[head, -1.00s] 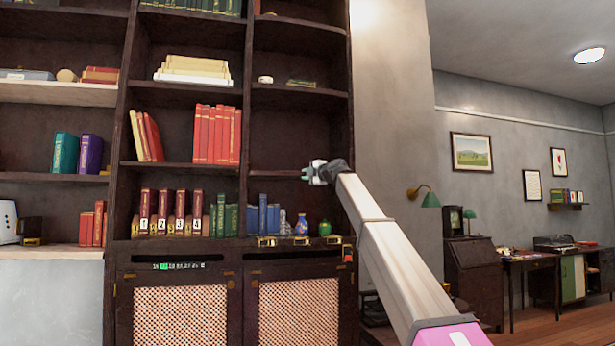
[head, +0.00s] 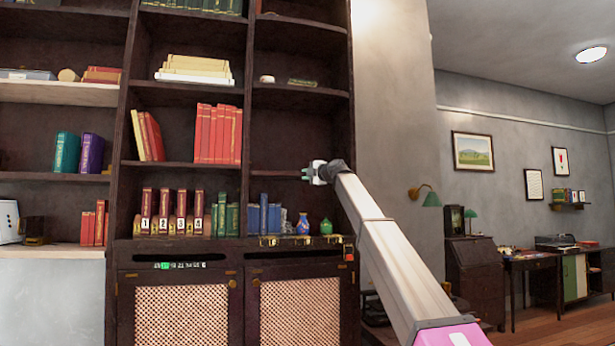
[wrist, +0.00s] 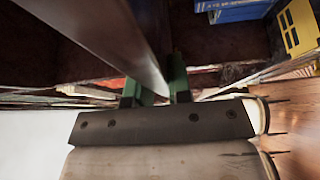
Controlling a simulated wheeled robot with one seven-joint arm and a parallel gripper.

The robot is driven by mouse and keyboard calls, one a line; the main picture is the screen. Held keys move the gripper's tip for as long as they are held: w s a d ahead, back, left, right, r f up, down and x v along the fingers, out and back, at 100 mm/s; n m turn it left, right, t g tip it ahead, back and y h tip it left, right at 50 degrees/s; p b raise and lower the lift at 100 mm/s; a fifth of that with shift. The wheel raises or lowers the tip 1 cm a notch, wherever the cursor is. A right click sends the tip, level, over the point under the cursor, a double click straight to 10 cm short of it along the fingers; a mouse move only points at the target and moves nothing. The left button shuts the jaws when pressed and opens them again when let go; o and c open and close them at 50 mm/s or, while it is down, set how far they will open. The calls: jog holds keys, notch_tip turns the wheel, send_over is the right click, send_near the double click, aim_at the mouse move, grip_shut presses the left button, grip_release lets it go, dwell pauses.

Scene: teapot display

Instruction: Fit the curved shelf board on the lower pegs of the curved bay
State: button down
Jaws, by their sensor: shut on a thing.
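The curved shelf board (head: 276,174) is dark brown and lies roughly level across the right-hand bay of the bookcase, seen nearly edge-on. My gripper (head: 307,174) is at the bay's front, shut on the board's edge. In the wrist view, the board (wrist: 105,38) runs as a long dark strip between the green fingers of my gripper (wrist: 155,90). The lower pegs cannot be made out, and I cannot tell whether the board rests on them.
Below the board stand blue books (head: 263,217), a blue vase (head: 303,224) and a green vase (head: 326,226). A fixed shelf (head: 300,90) is above. The bookcase's right upright (head: 343,130) is close to my gripper.

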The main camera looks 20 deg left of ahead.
jog(key=shift+w+a+r, duration=0.1)
jog(key=shift+w+a, duration=0.45)
jog(key=shift+w, duration=0.35)
jog(key=shift+w+a+f, duration=0.1)
jog(key=shift+w+a, duration=0.4)
jog(key=shift+w, duration=0.35)
jog(key=shift+w+a+r, duration=0.1)
jog(key=shift+w+a, duration=0.45)
jog(key=shift+w, duration=0.35)
dwell(0.6)
jog(key=c, duration=1)
grip_release()
jog(key=shift+o, duration=0.2)
jog(key=v, duration=1.1)
